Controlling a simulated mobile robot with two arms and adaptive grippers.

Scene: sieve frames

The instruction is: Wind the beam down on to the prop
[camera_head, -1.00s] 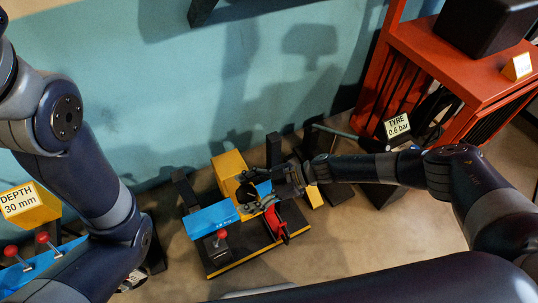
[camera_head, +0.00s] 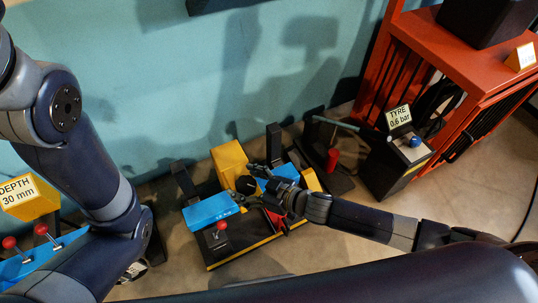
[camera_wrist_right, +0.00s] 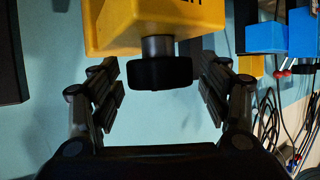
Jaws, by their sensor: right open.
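A yellow block (camera_head: 229,163) stands over a low dark base (camera_head: 240,256) with a yellow front edge. A black round knob (camera_wrist_right: 160,72) sits on a short metal shaft at the yellow block (camera_wrist_right: 150,22). A blue bar (camera_head: 210,211), perhaps the beam, runs across the rig; its middle is hidden. A red piece (camera_head: 274,217) below it is partly covered by my arm, and I cannot tell which part is the prop. My right gripper (camera_head: 247,183) is open, its fingers either side of the knob with gaps showing in the wrist view. My left gripper is out of view.
Right of the rig stand a red cylinder (camera_head: 332,160) and a dark box with a tyre label (camera_head: 398,117). An orange-red rack (camera_head: 455,80) is further right. A yellow depth sign (camera_head: 28,198) and red-knobbed levers (camera_head: 41,230) are at left.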

